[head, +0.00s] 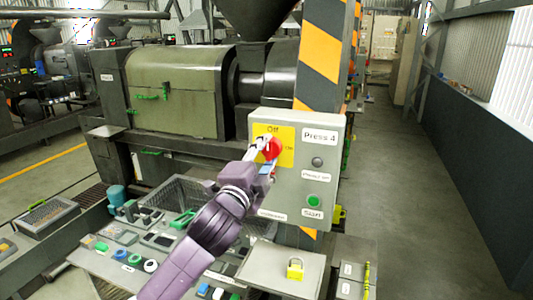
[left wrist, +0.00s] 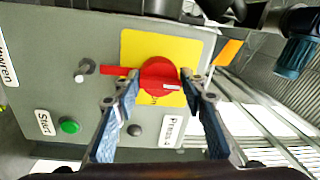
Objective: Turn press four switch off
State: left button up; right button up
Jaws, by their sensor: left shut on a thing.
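The grey Press 4 control box (head: 326,165) stands on a striped post in the head view. Its red rotary switch (head: 272,149) sits on a yellow plate (head: 286,134) marked Off at the top and On at the right. My left gripper (head: 264,151) reaches it from the lower left and partly hides it. In the left wrist view, the fingers of my left gripper (left wrist: 159,80) are shut on the red switch (left wrist: 158,73), one on each side. The switch's red bar lies roughly along the box's height, with a white mark at its upper end. My right gripper is out of view.
The box also carries a green Start button (head: 313,201) and a small grey knob (head: 317,161). A yellow padlock (head: 295,268) sits below. A bench (head: 105,262) with several coloured parts lies at lower left. The aisle (head: 400,200) at right is clear.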

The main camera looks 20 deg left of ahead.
pick_arm(q)
jog(key=shift+f, duration=0.35)
jog(key=o, duration=0.9)
jog(key=shift+o, duration=1.1)
jog(key=shift+r, duration=0.15)
jog(key=shift+s, duration=0.15)
jog(key=s+f, duration=0.1)
jog(key=s, duration=1)
jog(key=shift+s+a, duration=0.25)
jog(key=shift+s, duration=0.1)
